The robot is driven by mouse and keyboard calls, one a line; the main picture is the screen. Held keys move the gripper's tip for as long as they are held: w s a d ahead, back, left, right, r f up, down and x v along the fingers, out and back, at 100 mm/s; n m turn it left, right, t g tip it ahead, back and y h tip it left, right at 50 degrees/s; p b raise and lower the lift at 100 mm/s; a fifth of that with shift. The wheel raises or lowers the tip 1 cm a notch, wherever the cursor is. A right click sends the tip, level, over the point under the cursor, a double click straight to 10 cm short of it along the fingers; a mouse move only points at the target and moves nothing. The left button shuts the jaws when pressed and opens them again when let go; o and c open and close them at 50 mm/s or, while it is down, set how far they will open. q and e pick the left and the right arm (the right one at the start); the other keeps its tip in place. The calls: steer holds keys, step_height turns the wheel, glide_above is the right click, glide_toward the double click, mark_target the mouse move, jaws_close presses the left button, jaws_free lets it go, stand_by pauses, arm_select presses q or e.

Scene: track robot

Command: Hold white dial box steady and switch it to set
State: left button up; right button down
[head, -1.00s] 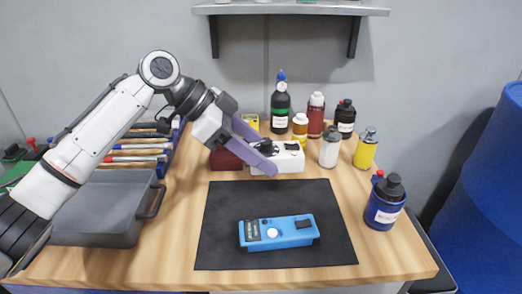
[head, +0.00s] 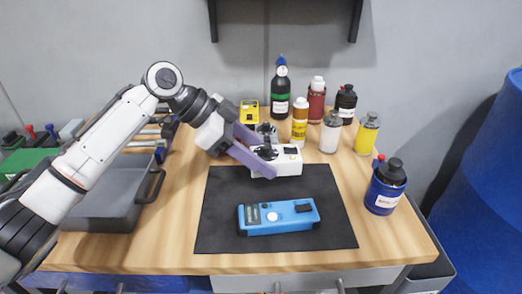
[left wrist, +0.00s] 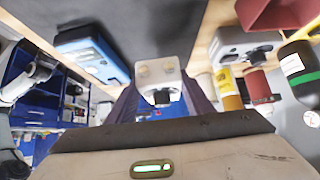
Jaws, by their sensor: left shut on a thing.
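The white dial box (head: 289,165) is at the back edge of the black mat in the head view. It has a black dial (head: 266,152) on its left part. My left gripper (head: 262,158) is shut on its left end, one purple finger in front and one behind. In the left wrist view the white box (left wrist: 158,72) shows between the fingers (left wrist: 160,103), with a dark knob below it. The dial's setting is too small to read. My right gripper is in neither view.
A blue meter (head: 290,221) lies on the black mat (head: 225,190). Another dark-knobbed box (left wrist: 240,45) sits close by. Several bottles (head: 300,122) stand behind, and a blue bottle (head: 384,195) at right. A grey tray (head: 105,205) is at left.

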mark_target(261, 185)
arm_select(q)
steer(key=shift+f+b, duration=0.6)
steer(key=shift+f, duration=1.85)
